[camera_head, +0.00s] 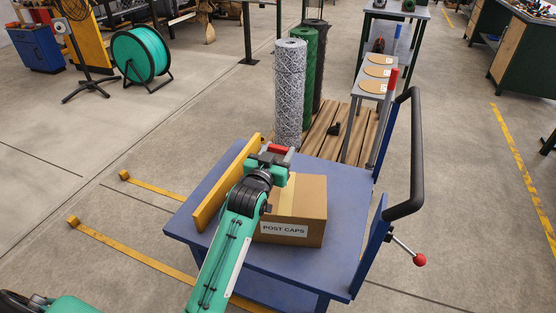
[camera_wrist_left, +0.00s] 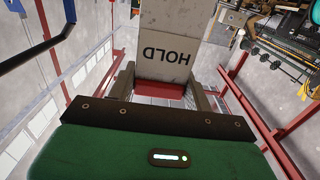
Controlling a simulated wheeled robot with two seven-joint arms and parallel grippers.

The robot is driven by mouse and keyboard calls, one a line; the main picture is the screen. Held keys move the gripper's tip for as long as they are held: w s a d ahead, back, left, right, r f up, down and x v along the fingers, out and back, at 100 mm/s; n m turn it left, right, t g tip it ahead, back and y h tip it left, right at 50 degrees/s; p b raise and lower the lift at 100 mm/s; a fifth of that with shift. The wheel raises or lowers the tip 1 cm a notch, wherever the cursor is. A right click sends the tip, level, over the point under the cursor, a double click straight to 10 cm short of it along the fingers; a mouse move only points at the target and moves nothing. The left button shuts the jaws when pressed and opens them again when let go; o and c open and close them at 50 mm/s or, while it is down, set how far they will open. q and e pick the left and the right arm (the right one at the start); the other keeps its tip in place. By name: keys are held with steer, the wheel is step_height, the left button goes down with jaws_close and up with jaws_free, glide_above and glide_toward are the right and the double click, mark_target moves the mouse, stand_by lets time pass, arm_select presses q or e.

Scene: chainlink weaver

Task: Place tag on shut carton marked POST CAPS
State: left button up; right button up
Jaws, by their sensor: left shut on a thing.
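A brown carton (camera_head: 311,193) sits shut on the blue cart top, with a pale tape strip along its lid and a white POST CAPS label (camera_head: 284,229) on its near side. My left gripper (camera_head: 277,153) is above the far left part of the carton; my forearm hides the carton's left side. It is shut on a tag with a red end, which also shows in the left wrist view as a grey plate (camera_wrist_left: 165,60) reading HOLD upside down. I cannot tell the height of the tag above the carton. My right gripper is not in view.
The blue cart (camera_head: 338,260) has a yellow board (camera_head: 226,183) along its left edge and a black push handle (camera_head: 416,150) at right. Mesh rolls (camera_head: 290,95) stand on a wooden pallet behind. The cart top right of the carton is clear.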

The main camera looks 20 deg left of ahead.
arm_select(q)
steer(key=shift+f, duration=1.2)
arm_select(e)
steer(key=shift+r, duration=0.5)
arm_select(q)
steer(key=o, duration=0.9)
steer(key=shift+f, duration=0.1)
steer(key=shift+o, duration=0.2)
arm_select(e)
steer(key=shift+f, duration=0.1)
